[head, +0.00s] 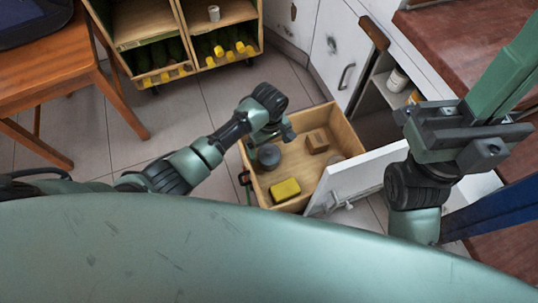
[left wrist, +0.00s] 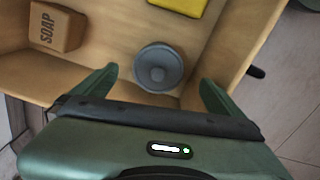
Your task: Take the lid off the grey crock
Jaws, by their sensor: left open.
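The grey crock (head: 269,158) stands upright in an open wooden drawer (head: 344,135). In the left wrist view the crock (left wrist: 150,84) is seen from above, with a round grey lid (left wrist: 158,66) and a small central knob on it. My left gripper (head: 280,133) is above the drawer near the crock. In the left wrist view its two green fingers are open and empty, one on either side of the crock in the picture, apart from it. My right gripper (head: 468,134) is raised at the right, away from the drawer; its jaw opening cannot be made out.
A yellow block (head: 285,190) and a brown box marked SOAP (left wrist: 56,27) share the drawer.

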